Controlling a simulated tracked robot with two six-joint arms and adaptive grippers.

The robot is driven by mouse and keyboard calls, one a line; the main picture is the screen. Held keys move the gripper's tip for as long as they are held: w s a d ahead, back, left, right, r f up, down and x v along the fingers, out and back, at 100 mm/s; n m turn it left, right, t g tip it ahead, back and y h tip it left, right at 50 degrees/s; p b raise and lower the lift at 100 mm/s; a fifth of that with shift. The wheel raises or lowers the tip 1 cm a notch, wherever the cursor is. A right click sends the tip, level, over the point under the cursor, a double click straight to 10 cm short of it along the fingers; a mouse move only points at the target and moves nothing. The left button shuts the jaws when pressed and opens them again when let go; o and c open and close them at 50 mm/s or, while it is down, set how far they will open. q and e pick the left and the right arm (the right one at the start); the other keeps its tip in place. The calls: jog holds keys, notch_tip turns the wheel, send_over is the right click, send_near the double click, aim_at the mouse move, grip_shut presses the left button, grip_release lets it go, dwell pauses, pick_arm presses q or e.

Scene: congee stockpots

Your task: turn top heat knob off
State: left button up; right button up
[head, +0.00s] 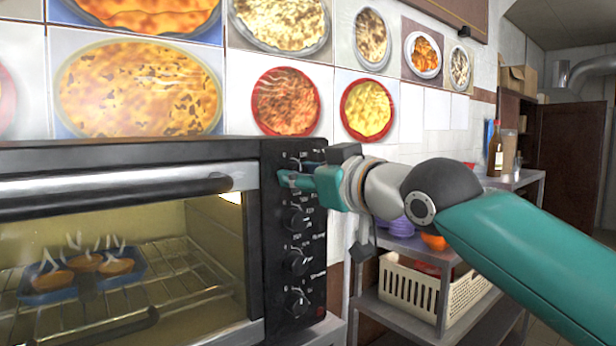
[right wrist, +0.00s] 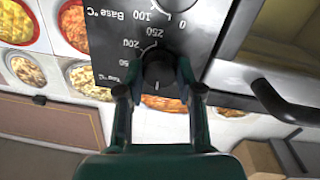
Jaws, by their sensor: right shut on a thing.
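The black oven (head: 270,250) has a column of dial knobs on its right-hand panel. The top heat knob (right wrist: 158,73) is dark and round, with a "Top °C" scale printed around it in the right wrist view. My right gripper (head: 291,176) reaches the uppermost knob from the right, largely hiding it in the head view. In the right wrist view my right gripper (right wrist: 156,80) is shut on this knob, with one finger on each side. The knob's pointer is too dark to read. My left gripper is not in view.
Lower knobs (head: 297,262) sit close beneath my gripper. The oven door handle (head: 110,190) sticks out left of the panel. Steaming pastries in a blue tray (head: 50,294) rest inside. A metal shelf with a cream basket (head: 415,290) stands to the right.

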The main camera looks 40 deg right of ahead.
jog(key=shift+w+f, duration=0.1)
jog(key=shift+f, duration=0.3)
jog(key=o, duration=1.2)
jog(key=shift+r, duration=0.1)
jog(key=shift+c, duration=0.2)
jog(key=shift+r, duration=0.15)
jog(key=s, duration=1.2)
jog(key=shift+d, duration=0.1)
